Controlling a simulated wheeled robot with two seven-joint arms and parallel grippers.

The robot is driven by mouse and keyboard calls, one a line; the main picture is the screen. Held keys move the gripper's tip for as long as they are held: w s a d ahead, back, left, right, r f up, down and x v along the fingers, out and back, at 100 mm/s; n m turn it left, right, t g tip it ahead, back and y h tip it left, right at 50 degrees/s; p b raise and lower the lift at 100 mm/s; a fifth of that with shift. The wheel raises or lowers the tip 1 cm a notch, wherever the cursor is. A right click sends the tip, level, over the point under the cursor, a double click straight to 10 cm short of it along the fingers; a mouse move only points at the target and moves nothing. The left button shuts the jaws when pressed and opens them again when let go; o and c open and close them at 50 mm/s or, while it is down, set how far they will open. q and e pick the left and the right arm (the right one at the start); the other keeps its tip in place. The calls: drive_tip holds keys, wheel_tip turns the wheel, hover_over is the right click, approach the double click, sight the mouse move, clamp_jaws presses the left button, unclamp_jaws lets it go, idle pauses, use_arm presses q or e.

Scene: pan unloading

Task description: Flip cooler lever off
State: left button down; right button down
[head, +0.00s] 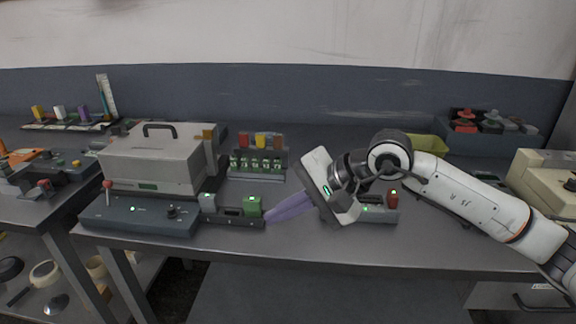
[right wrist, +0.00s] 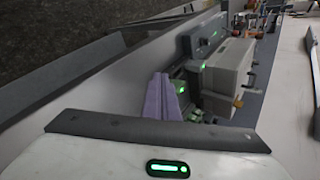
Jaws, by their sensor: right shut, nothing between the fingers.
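A blue-grey control base (head: 150,222) with a small upright lever topped by a red ball (head: 108,184), a black knob and a green light stands at the left of the table. A small grey unit (head: 378,214) with a red upright piece (head: 393,200) and green lights is partly hidden behind my right gripper. I cannot tell from its look which one is the cooler. My right gripper (head: 270,215) has purple fingers, shut and empty, pointing left near a green block; its fingers also show in the right wrist view (right wrist: 161,98). My left gripper is not in view.
A grey lidded box (head: 155,160) with a black handle stands behind the base. A dark low holder with a green block (head: 252,205) sits beside it. A rack with coloured blocks (head: 258,157) stands behind. The front right of the table (head: 440,250) is clear.

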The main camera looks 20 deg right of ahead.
drive_tip(key=s+a+m+y, duration=0.3)
drive_tip(key=a+m+y, duration=0.2)
drive_tip(key=a+m, duration=0.2)
drive_tip(key=s+a+m+y, duration=0.4)
drive_tip(key=a+m+y, duration=0.1)
drive_tip(key=a+m, duration=0.2)
drive_tip(key=d+f+m+t+h, duration=0.5)
drive_tip(key=f+m, duration=0.4)
drive_tip(key=m, duration=0.7)
drive_tip(key=d+f+m+t+h, duration=0.5)
drive_tip(key=f+m, duration=0.4)
drive_tip(key=m, duration=0.7)
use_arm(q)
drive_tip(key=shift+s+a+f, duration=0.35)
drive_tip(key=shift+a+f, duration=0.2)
use_arm(e)
drive_tip(key=s+d+f+m+g+h, duration=0.1)
drive_tip(key=s+f+m+g+h, duration=0.3)
drive_tip(key=s+f+m+g, duration=0.4)
drive_tip(key=s+f+m, duration=0.4)
drive_tip(key=s+f, duration=0.5)
drive_tip(key=shift+s+f, duration=0.2)
drive_tip(key=shift+f, duration=0.2)
